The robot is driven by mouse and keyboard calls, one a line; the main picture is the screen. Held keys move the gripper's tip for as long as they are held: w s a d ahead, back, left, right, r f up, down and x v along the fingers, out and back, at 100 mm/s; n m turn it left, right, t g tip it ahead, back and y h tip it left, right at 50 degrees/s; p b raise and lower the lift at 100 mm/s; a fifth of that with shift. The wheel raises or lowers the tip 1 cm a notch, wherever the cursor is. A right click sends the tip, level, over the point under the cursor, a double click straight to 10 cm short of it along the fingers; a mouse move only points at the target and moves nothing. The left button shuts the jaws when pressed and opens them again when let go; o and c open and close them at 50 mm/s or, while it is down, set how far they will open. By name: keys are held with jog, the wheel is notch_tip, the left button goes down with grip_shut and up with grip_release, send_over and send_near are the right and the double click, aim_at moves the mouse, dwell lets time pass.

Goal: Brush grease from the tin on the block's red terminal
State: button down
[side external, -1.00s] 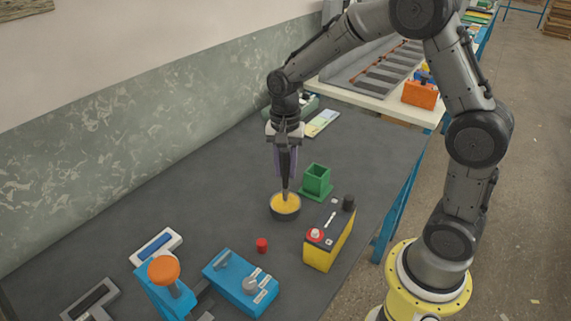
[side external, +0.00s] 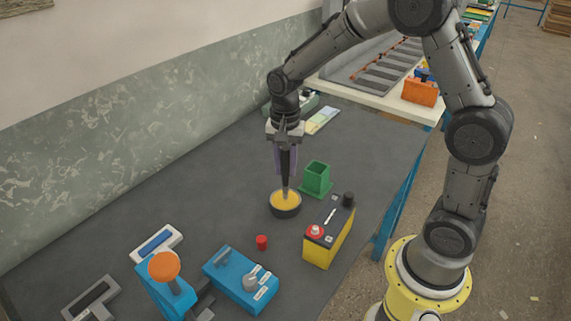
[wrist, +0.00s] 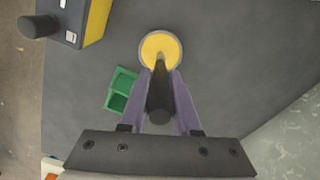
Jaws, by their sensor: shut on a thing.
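My gripper (side external: 286,165) is shut on a dark-handled brush (wrist: 160,102), held upright with its tip down. The brush tip is in the tin (side external: 286,211), a round dark tin of yellow grease, which also shows in the wrist view (wrist: 179,65). The exact depth of the tip in the grease cannot be told. The block (side external: 322,250) is yellow with a dark top and stands right of the tin. Its red terminal (side external: 314,231) is at the near end, and a black terminal (side external: 348,198) is at the far end.
A green square holder (side external: 317,179) stands behind the block, close to the tin. A small red cap (side external: 262,242) lies in front of the tin. A blue box (side external: 241,281) and an orange-knobbed blue device (side external: 165,268) are nearer the front. The mat left of the tin is clear.

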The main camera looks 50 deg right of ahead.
aim_at(285, 149)
jog(key=shift+f, duration=0.45)
dwell(1.1)
jog(key=shift+r, duration=3.6)
